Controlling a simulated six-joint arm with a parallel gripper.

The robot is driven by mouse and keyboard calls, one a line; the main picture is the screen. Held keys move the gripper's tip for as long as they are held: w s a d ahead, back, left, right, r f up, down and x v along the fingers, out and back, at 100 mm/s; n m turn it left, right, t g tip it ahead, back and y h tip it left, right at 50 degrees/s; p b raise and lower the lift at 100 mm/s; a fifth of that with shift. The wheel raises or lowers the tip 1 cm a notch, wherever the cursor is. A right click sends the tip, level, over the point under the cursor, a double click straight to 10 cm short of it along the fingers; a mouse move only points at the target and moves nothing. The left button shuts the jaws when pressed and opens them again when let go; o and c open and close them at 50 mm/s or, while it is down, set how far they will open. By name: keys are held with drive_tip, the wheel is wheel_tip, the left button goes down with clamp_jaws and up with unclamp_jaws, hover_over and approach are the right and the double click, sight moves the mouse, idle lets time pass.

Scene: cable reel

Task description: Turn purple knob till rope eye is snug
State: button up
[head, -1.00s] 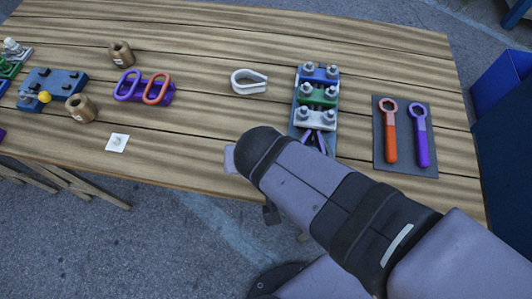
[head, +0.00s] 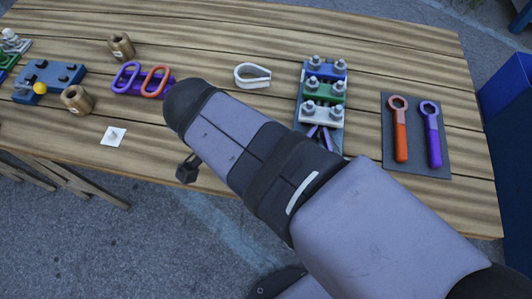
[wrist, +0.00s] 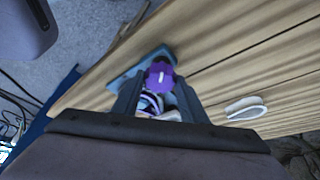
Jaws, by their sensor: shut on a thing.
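The purple knob (wrist: 160,76) shows in the wrist view between the tips of my gripper (wrist: 157,86), which is shut on it. A pale mark crosses the knob's face. Behind it is part of a blue base (wrist: 128,75). Purple and white pieces (wrist: 152,103) show between the fingers, too blurred to tell apart. In the head view the clamp fixture (head: 322,90) has blue, green and grey bars with nuts. Purple strands (head: 322,135) run out below the lowest bar. My arm hides the knob and my gripper there. How snug the rope eye is cannot be seen.
A white thimble (head: 252,76) lies left of the fixture. An orange wrench (head: 400,130) and a purple wrench (head: 432,135) lie on a dark mat at right. Purple and orange links (head: 142,80), wooden spools (head: 77,99) and a blue block (head: 48,82) are at left.

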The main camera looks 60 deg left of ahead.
drive_tip(key=m+h+p, duration=0.1)
drive_tip(key=m, duration=0.1)
drive_tip(key=m+p, duration=0.1)
drive_tip(key=m, duration=0.1)
drive_tip(key=shift+a+r+m+g+h, duration=0.1)
drive_tip(key=shift+a+m+g+h, duration=0.05)
drive_tip(key=shift+m+g+h, duration=0.2)
drive_tip(key=m+p, duration=0.1)
drive_tip(key=m, duration=0.1)
drive_tip(key=m+h+p, duration=0.1)
drive_tip(key=m, duration=0.1)
drive_tip(key=shift+a+g+h, duration=0.1)
drive_tip(key=shift+g+h, duration=0.15)
drive_tip(key=shift+g, duration=0.1)
drive_tip(key=o, duration=1.1)
drive_tip(key=shift+v, duration=3.6)
